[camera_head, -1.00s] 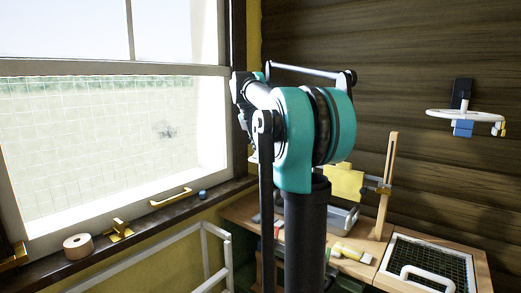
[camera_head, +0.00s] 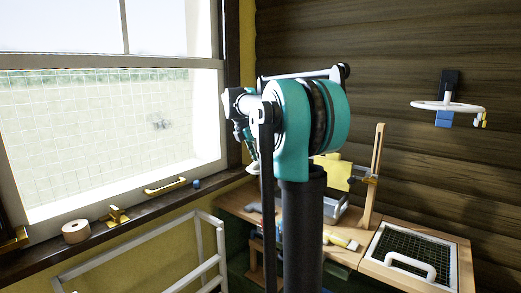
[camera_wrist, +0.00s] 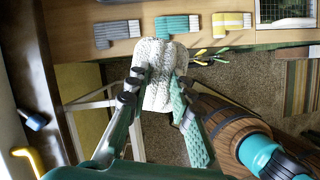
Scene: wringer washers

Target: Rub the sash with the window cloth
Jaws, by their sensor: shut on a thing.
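My gripper (camera_wrist: 158,76) is shut on a white knitted cloth (camera_wrist: 154,52), which hangs between the two black fingers in the wrist view. In the head view, the window sash (camera_head: 105,63) is a pale frame around large panes at the left. My arm stands right of the window, and its column hides the gripper and cloth. The cloth is not seen touching the sash.
The dark sill (camera_head: 140,215) holds a tape roll (camera_head: 76,231), brass latch (camera_head: 115,215), yellow handle (camera_head: 165,186) and blue knob (camera_head: 197,183). A white rail frame (camera_head: 150,250) stands below. The bench (camera_head: 235,203) carries a mesh tray (camera_head: 415,253) and an upright wooden post (camera_head: 374,175).

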